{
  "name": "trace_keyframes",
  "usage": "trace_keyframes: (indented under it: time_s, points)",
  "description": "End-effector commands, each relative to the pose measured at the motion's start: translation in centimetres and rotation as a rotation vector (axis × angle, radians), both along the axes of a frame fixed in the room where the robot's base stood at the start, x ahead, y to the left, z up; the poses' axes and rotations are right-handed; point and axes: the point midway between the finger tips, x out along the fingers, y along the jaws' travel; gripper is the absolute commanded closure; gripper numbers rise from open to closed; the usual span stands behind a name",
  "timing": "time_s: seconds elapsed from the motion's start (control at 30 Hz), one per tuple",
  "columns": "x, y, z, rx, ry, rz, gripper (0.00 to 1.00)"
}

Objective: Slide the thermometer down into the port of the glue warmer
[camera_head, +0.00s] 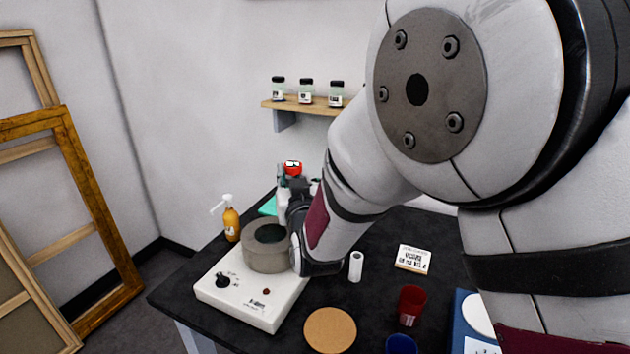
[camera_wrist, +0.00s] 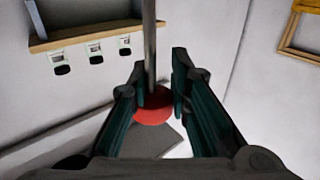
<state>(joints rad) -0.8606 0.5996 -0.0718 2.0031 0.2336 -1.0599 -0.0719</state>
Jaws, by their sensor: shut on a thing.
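The thermometer has a red head (camera_head: 293,167) with a small display, seen upright in the head view. In the wrist view its thin metal stem (camera_wrist: 150,50) runs to the top edge, past the red head (camera_wrist: 155,108). My gripper (camera_head: 297,187) is shut on it; the wrist view shows the two dark green fingers (camera_wrist: 160,75) either side of it. The glue warmer (camera_head: 245,296) is a white base with a knob and a grey round pot (camera_head: 266,255) with a dark opening. My gripper is at the pot's right rear. My arm hides the stem's lower end; I cannot make out the port.
An orange pump bottle (camera_head: 231,220) stands left of the pot. A white cylinder (camera_head: 356,266), a cork disc (camera_head: 330,331), a red cup (camera_head: 411,305) and a small labelled box (camera_head: 412,259) are on the black table. A shelf (camera_head: 300,106) holds jars above.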

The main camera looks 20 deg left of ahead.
Motion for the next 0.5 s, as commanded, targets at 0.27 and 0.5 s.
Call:
trace_keyframes:
  time_s: [0.27, 0.5]
  points:
    - [-0.27, 0.20, 0.20, -0.001, 0.001, 0.006, 1.00]
    - [-0.21, 0.11, 0.14, -0.023, -0.017, 0.018, 1.00]
